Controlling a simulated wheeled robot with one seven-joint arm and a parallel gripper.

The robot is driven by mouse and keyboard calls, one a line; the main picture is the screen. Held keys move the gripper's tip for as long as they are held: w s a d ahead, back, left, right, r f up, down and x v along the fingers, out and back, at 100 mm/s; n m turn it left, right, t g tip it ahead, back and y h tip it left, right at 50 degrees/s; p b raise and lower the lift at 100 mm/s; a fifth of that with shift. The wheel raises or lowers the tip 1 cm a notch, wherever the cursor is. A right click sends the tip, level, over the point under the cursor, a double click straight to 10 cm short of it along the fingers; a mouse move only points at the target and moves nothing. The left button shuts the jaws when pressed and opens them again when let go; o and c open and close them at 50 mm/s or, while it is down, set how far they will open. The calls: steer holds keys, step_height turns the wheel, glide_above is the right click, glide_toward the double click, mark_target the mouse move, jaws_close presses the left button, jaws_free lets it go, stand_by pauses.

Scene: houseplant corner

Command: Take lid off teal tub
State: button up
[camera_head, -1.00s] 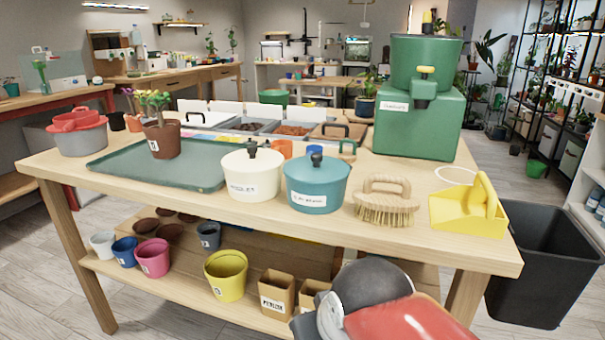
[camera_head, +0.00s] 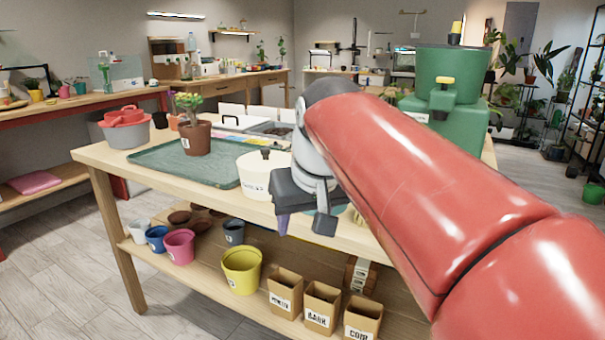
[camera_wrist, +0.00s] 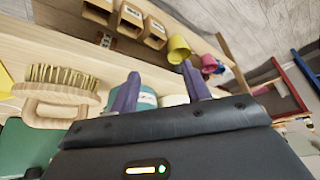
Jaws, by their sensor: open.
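The teal tub (camera_wrist: 147,97) shows in the wrist view between and behind my gripper's fingers; its lid and knob are hidden by my gripper. In the head view my arm covers nearly all of it. My gripper (camera_wrist: 160,85) is open and empty, its two purple fingers apart. In the head view my gripper (camera_head: 304,222) hangs at the table's front edge, in front of where the teal tub stands. The cream tub (camera_head: 257,175) with its lid and dark knob stands just left of my gripper.
A brush (camera_wrist: 60,95) lies beside the teal tub. A green tray (camera_head: 165,160) with a brown plant pot (camera_head: 196,138) is at the left. A green dispenser (camera_head: 450,75) stands behind my arm. Pots and cartons (camera_head: 285,291) fill the lower shelf.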

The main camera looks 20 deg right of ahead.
steer(key=w+d+r, duration=1)
steer(key=w+r, duration=0.2)
steer(key=shift+m+g, duration=0.3)
steer(key=shift+g, duration=0.1)
steer(key=shift+s+d+b+x, duration=0.15)
steer(key=shift+b+x, duration=0.1)
steer(key=shift+x, duration=1.1)
steer(key=shift+d+b+x, duration=0.15)
steer(key=shift+b+x, duration=0.1)
steer(key=shift+x, duration=1.05)
steer(key=shift+s+d+b+x, duration=0.15)
steer(key=shift+b+x, duration=0.1)
steer(key=shift+x, duration=1.1)
steer(key=shift+c, duration=0.2)
jaws_close()
